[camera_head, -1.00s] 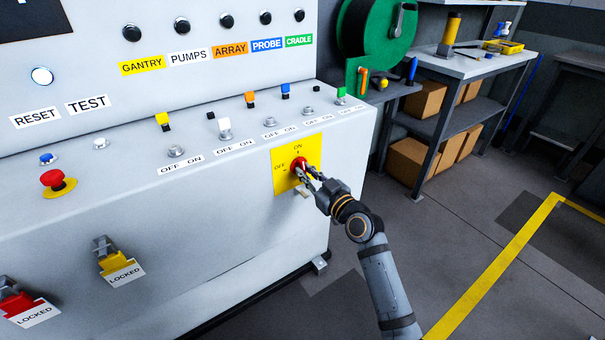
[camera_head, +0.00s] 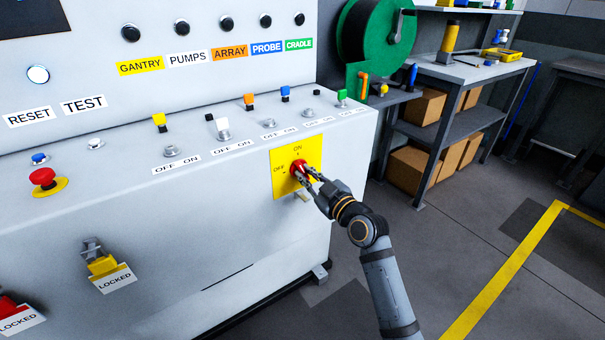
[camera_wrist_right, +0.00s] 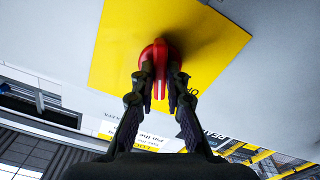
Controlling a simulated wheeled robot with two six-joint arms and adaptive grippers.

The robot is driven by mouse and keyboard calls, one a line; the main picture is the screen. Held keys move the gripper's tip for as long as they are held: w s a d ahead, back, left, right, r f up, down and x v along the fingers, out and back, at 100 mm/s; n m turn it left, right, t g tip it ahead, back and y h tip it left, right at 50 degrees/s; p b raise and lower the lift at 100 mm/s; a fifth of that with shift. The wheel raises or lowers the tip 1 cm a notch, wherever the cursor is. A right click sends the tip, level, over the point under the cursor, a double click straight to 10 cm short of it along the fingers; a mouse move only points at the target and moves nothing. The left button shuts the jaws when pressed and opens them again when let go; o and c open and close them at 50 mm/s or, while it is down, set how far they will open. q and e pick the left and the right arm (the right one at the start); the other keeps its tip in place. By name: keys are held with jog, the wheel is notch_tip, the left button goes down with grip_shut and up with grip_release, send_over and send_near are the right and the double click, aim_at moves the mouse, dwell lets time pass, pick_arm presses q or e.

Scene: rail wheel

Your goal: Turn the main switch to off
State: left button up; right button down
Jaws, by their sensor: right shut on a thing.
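The main switch is a red rotary knob (camera_head: 297,170) on a yellow plate (camera_head: 284,187) marked ON at the top and OFF at the left, on the front of the grey console. My right gripper (camera_head: 306,174) is at the knob, shut on its red handle. In the right wrist view the red knob (camera_wrist_right: 159,67) sits between the two fingertips of my right gripper (camera_wrist_right: 160,85), against the yellow plate (camera_wrist_right: 115,45). The fingers partly hide the knob, so its exact pointing is hard to read. My left gripper is not in view.
The console top (camera_head: 120,185) carries several toggle switches and a red emergency button (camera_head: 42,178). Two LOCKED tags hang low on the front, one at a yellow lock (camera_head: 103,265). A green reel (camera_head: 375,40) and a workbench (camera_head: 465,68) stand behind. The floor at right is clear.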

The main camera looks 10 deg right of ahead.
jog(key=shift+f+n+b, duration=0.2)
jog(key=shift+n+b, duration=1.3)
jog(key=shift+b, duration=0.05)
jog(key=shift+n+b, duration=0.35)
jog(key=shift+n, duration=0.05)
jog(key=shift+r, duration=0.1)
